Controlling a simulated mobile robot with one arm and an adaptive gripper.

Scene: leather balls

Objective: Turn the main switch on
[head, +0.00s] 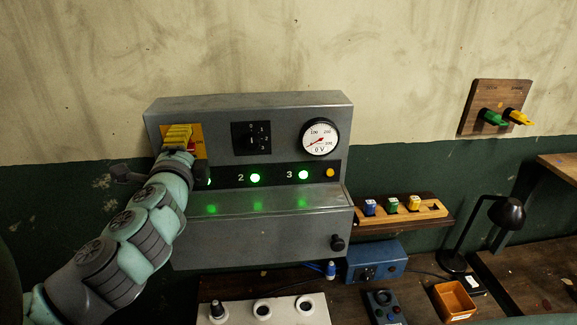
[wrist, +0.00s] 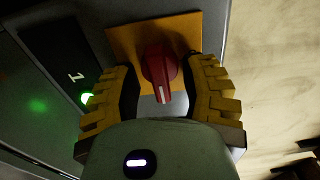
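The main switch is a red rotary knob (wrist: 160,72) with a white mark, on a yellow-orange plate (wrist: 122,38). In the wrist view its white mark points down toward my gripper's palm. My gripper (wrist: 165,82) is open, with one yellow ribbed finger on each side of the knob and a visible gap to each. In the head view my gripper (head: 178,137) is at the upper left of the grey control panel (head: 260,227) and covers most of the knob and plate.
The panel has lit green lamps (head: 255,178), a small orange lamp (head: 329,173), a black selector (head: 251,138) and a round gauge (head: 319,138) with its needle low left. Below right are a wooden rack (head: 433,209), a blue box (head: 374,261), an orange tray (head: 455,301) and a black lamp (head: 507,213).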

